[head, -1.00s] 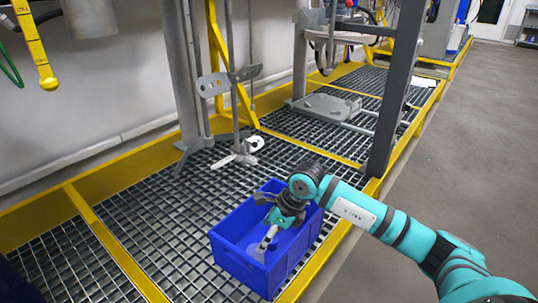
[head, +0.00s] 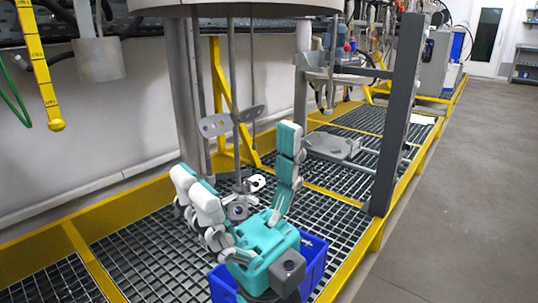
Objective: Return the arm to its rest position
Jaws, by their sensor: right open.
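My right gripper (head: 237,155) is raised close to the camera, in the middle of the head view. Its fingers point up and are spread wide, with nothing visible between them. Its teal palm hides much of the blue crate (head: 316,262), which stands on the grating behind and below it. The drum agitator's shaft with its upper paddle (head: 215,125) hangs behind the fingers. My left gripper is not in view.
A dark grey post (head: 398,115) stands at the right edge of the grated platform (head: 140,250), which has yellow beams. A yellow measuring stick (head: 40,75) hangs at the left. The grey floor (head: 455,220) at the right is clear.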

